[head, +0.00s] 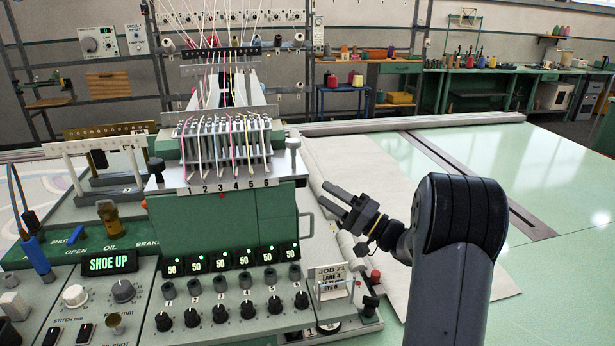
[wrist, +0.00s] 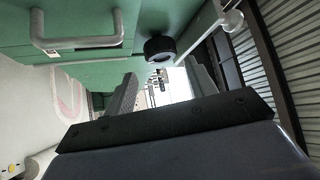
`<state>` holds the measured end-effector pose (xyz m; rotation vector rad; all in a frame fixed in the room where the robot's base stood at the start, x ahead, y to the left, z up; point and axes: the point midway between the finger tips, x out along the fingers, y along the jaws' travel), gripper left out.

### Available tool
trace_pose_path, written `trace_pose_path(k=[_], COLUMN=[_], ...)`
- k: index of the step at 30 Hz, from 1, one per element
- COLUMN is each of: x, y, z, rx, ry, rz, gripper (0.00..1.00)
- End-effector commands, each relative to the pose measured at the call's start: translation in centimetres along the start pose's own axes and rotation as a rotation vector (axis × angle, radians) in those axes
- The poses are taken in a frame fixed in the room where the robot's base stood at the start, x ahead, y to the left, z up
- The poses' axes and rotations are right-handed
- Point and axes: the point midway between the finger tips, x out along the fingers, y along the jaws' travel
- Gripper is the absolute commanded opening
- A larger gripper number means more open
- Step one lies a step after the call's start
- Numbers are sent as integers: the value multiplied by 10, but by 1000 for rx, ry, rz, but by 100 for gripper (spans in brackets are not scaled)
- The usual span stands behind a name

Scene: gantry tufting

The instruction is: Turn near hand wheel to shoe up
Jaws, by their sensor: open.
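My gripper (head: 326,196) is open and empty in the head view, to the right of the green tufting head (head: 185,240), with its fingers pointing up and left. In the wrist view my gripper (wrist: 165,88) shows its two fingers apart, with nothing between them. A round black knob (wrist: 160,48) stands out from the green housing beyond the fingertips, apart from them. I cannot tell for sure whether it is the near hand wheel. The display (head: 108,262) reads "SHOE UP" in green letters. The shoe itself cannot be made out.
A row of black knobs (head: 219,315) and lit "50" displays line the head's front. A job card (head: 330,280) stands at its right corner. A grey handle (wrist: 78,42) juts from the housing. Pale cloth (head: 375,180) and open green table (head: 565,200) lie to the right.

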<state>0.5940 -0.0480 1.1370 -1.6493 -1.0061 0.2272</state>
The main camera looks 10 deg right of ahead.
Motion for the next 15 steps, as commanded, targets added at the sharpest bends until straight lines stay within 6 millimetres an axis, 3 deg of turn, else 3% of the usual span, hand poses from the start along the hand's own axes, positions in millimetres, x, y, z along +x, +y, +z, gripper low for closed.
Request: trace_pose_path(k=[6, 15], x=[42, 63], y=[-3, 0], z=[0, 0], rx=[1, 0], ry=[-2, 1], rz=[-1, -1], gripper=[53, 53])
